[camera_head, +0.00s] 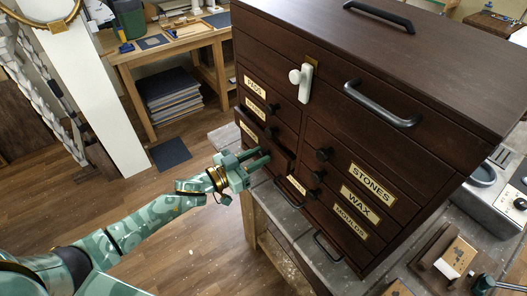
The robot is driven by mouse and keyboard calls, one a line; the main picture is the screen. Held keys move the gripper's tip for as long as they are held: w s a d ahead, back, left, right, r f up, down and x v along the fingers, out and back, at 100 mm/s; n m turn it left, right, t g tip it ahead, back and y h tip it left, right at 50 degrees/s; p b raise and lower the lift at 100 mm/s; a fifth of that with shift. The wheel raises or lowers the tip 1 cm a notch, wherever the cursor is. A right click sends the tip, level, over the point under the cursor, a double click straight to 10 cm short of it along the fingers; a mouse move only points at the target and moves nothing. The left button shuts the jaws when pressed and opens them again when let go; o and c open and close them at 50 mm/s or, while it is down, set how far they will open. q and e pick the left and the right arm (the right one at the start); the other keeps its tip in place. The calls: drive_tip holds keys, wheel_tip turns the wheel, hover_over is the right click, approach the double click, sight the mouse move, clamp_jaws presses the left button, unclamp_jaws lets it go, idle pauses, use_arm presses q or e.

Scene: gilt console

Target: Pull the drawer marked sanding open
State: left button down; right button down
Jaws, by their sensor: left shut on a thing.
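A dark wooden drawer cabinet (400,120) stands tilted in view, with cream label plates and dark knobs on its drawers. One left-column drawer (282,160) stands slightly proud of the front, with a dark gap above it. Its label plate (249,128) is too small to read, so I cannot confirm that it says sanding. My left gripper (259,158) is at this drawer's front, shut on what seems to be its knob, which the fingers hide. My right gripper is not in view.
Labels reading PADS (253,83), STONES (370,183) and WAX (360,203) mark other drawers. A white latch (301,82) hangs on the upper front. A grey bench (285,223) lies below the cabinet. Wooden floor (190,180) is open at left.

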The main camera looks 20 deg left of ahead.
use_arm(q)
drive_tip(key=p+v, duration=0.4)
drive_tip(key=v, duration=1.5)
drive_tip(key=shift+p, duration=0.4)
drive_tip(key=shift+a, duration=0.1)
drive_tip(key=c, duration=1.2)
unclamp_jaws()
drive_tip(key=shift+o, duration=0.2)
drive_tip(key=b+v, duration=0.2)
drive_tip(key=v, duration=1.4)
drive_tip(key=shift+s, duration=0.15)
drive_tip(key=shift+a, duration=0.15)
